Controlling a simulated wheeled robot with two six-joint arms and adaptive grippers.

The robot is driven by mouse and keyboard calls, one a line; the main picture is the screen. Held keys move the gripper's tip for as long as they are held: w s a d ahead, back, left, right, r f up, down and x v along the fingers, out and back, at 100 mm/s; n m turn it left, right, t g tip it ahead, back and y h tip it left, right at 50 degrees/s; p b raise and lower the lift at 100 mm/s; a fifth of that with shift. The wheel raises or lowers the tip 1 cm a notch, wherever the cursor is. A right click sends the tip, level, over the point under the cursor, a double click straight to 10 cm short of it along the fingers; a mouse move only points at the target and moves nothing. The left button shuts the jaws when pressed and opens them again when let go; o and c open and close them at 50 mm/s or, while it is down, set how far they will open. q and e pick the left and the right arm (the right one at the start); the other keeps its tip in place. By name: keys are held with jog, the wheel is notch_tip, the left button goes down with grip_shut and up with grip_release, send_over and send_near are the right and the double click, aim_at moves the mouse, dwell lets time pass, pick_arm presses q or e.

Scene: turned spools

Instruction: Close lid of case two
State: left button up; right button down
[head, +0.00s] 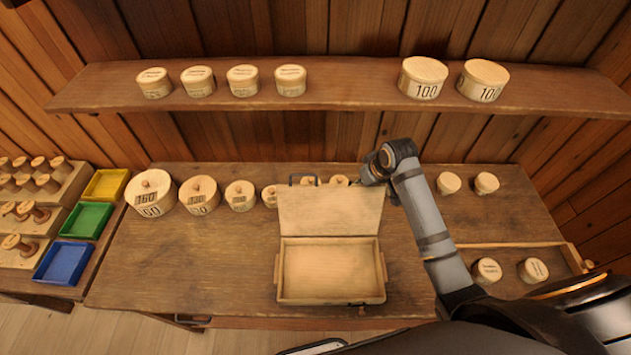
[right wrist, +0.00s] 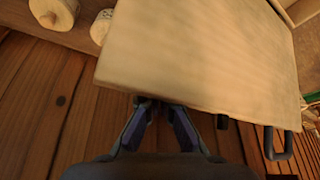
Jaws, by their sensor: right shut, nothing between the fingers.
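The wooden case (head: 280,285) stands open on the bench, its empty inside facing up. Its lid (head: 330,210) is raised, roughly upright, at the back edge of the case. A dark handle (head: 303,178) shows at the lid's top left. My right gripper (head: 372,172) is at the lid's upper right corner, partly hidden. In the right wrist view the lid (right wrist: 205,55) fills much of the picture. The shut, empty fingers (right wrist: 160,108) reach to the lid's edge, their tips partly hidden by it; I cannot tell whether they touch. My left gripper is not in view.
Round lidded boxes (head: 151,194) stand along the bench's back, some partly hidden behind the lid. A shelf (head: 340,100) with more boxes runs above. Coloured trays (head: 88,221) and spools are at left. An open drawer (head: 510,258) holding two round boxes is at right.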

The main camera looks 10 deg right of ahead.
jog(key=shift+s+a+p, duration=0.15)
jog(key=shift+s+p, duration=0.2)
jog(key=shift+s, duration=0.35)
jog(key=shift+s+a+p, duration=0.15)
jog(key=shift+s+p, duration=0.2)
jog(key=shift+s, duration=0.3)
jog(key=shift+s+a+f, duration=0.1)
jog(key=shift+s+f, duration=0.1)
jog(key=shift+s, duration=0.45)
jog(key=s+a, duration=0.1)
jog(key=s, duration=0.5)
jog(key=shift+a, duration=0.25)
jog(key=shift+s+r, duration=0.1)
send_near(366, 194)
jog(key=shift+s+a+f, duration=0.2)
jog(key=shift+a+f, duration=0.4)
jog(key=shift+f, duration=0.05)
jog(key=shift+s+a+f, duration=0.2)
jog(key=shift+a+f, duration=0.4)
jog(key=shift+s, duration=0.1)
